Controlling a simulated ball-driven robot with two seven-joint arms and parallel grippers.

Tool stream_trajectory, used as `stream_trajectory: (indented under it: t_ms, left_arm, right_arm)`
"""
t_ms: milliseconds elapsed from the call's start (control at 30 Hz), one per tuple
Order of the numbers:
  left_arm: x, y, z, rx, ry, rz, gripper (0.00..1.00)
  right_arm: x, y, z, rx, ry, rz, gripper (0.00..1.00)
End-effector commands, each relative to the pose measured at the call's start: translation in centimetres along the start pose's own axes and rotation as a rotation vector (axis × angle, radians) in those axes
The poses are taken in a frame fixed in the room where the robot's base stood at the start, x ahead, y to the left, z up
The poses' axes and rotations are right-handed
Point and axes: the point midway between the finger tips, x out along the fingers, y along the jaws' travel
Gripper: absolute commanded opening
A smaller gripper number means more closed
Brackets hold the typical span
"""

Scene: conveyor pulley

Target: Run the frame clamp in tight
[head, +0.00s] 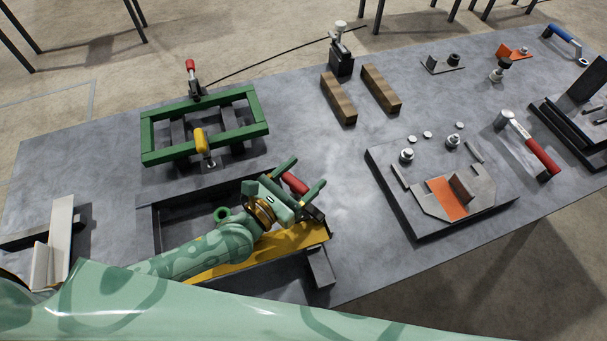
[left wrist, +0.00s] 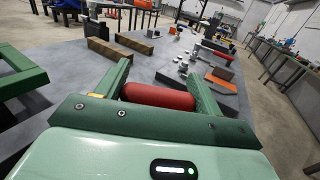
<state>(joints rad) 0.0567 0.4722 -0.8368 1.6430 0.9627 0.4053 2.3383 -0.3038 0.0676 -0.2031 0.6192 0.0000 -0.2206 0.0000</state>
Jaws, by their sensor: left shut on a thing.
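My left gripper (head: 304,176) reaches in over the front of the table. It is shut on a red handle (head: 294,183), whose round grip lies crosswise between the two green fingers. The red handle also fills the gap between the fingers in the left wrist view (left wrist: 158,97). What the handle joins to is mostly hidden by the gripper; a dark part and a yellow-orange beam (head: 250,252) show below it. Behind stands a green rectangular frame (head: 262,113) with a yellow-handled clamp (head: 201,141) at its front and a red-handled clamp (head: 190,68) at its back. My right gripper is not in view.
Two wooden blocks (head: 338,98) lie behind the gripper. A dark plate (head: 400,200) with an orange patch and metal knobs is to the right, with a red-handled hammer (head: 530,146) beyond. The grey tabletop (head: 300,130) between frame and plate is clear.

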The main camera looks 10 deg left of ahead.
Motion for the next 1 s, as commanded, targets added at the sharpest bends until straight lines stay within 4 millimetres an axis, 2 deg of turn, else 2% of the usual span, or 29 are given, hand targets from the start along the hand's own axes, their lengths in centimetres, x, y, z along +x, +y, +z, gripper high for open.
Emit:
stream_trajectory:
  t_ms: [133,167,200,233,567,667,767,1000]
  left_arm:
    - [-0.1,0.0,-0.1,-0.001,0.004,-0.001,0.26]
    - [-0.1,-0.1,-0.1,-0.001,0.004,-0.001,0.73]
    - [0.0,-0.1,-0.1,-0.001,0.003,-0.001,0.84]
    - [0.0,-0.1,-0.1,-0.001,0.003,-0.001,0.89]
    - [0.0,-0.1,0.4,-0.001,0.0,-0.001,0.89]
    - [0.0,0.0,1.8,-0.001,-0.001,0.0,0.89]
    - [-0.2,-0.2,4.0,-0.003,0.0,-0.001,0.89]
    - [-3.7,-3.4,9.6,-0.005,0.001,-0.001,0.89]
  right_arm:
    - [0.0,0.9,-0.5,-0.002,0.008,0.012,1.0]
    - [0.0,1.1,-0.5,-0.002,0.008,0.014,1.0]
    - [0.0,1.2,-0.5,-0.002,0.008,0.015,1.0]
    - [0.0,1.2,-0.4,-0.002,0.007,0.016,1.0]
    - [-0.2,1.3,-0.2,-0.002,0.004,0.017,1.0]
    - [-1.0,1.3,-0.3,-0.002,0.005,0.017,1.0]
    - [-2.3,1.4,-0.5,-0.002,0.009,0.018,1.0]
    - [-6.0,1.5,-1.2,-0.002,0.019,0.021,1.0]
